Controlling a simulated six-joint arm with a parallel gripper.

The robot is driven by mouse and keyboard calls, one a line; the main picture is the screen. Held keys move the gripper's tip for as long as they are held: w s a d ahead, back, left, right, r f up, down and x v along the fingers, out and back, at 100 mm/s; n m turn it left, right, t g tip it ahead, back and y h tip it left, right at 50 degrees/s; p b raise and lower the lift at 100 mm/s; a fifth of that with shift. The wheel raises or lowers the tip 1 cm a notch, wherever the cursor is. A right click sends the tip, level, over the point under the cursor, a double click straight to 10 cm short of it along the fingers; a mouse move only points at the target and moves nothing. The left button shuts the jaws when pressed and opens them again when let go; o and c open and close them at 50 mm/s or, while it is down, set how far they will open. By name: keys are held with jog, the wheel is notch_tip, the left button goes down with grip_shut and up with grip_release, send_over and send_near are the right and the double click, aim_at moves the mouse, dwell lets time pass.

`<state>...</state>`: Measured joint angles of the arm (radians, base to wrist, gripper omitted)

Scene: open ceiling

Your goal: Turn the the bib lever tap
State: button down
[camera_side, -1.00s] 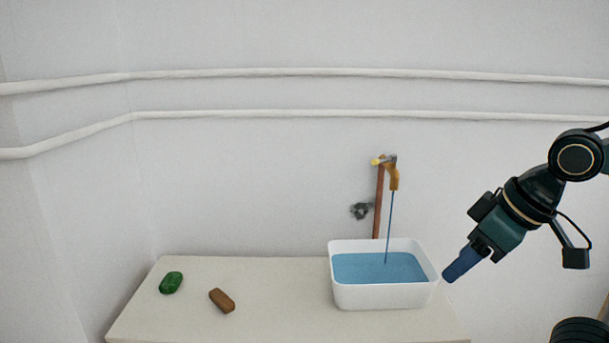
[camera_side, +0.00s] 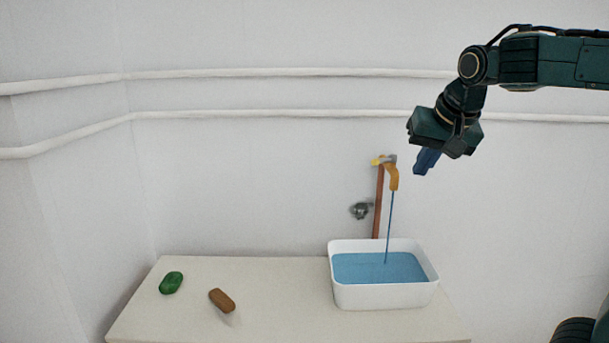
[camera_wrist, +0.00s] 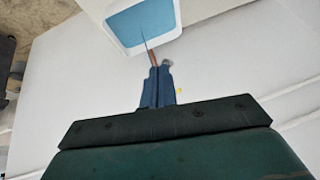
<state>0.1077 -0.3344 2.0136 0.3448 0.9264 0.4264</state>
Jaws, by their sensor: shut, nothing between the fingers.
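The bib lever tap (camera_side: 391,176) sits on top of an upright copper pipe in front of the wall. It has an orange-brown spout and a small lever with a yellow end (camera_side: 376,162) pointing left. A thin blue stream (camera_side: 389,225) runs from the spout into a white basin (camera_side: 385,297) of blue water. My gripper (camera_side: 422,172) is shut and empty, pointing down, above and to the right of the tap in the side view and apart from it. In the wrist view my blue fingers (camera_wrist: 158,72) are together and hide most of the tap; a yellow spot (camera_wrist: 179,92) shows beside them.
The basin stands at the right end of a pale counter (camera_side: 270,315). A green object (camera_side: 171,283) and a brown block (camera_side: 222,300) lie on its left part. A grey wall valve (camera_side: 360,210) is left of the pipe. White pipes (camera_side: 250,115) run along the wall.

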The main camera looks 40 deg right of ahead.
aim_at(390, 156)
jog(key=w+d+r+m+g+h, duration=0.1)
jog(key=w+d+r+m+h, duration=0.1)
jog(key=w+d+m, duration=0.7)
jog(key=shift+w+d+r+m, duration=0.4)
jog(key=shift+w+d+r, duration=0.15)
jog(key=shift+d+r, duration=0.25)
jog(key=shift+d+f, duration=0.1)
jog(key=shift+f, duration=0.1)
jog(key=w+r+x, duration=0.1)
jog(key=w+x, duration=0.1)
jog(key=x, duration=1)
jog(key=shift+w, duration=0.35)
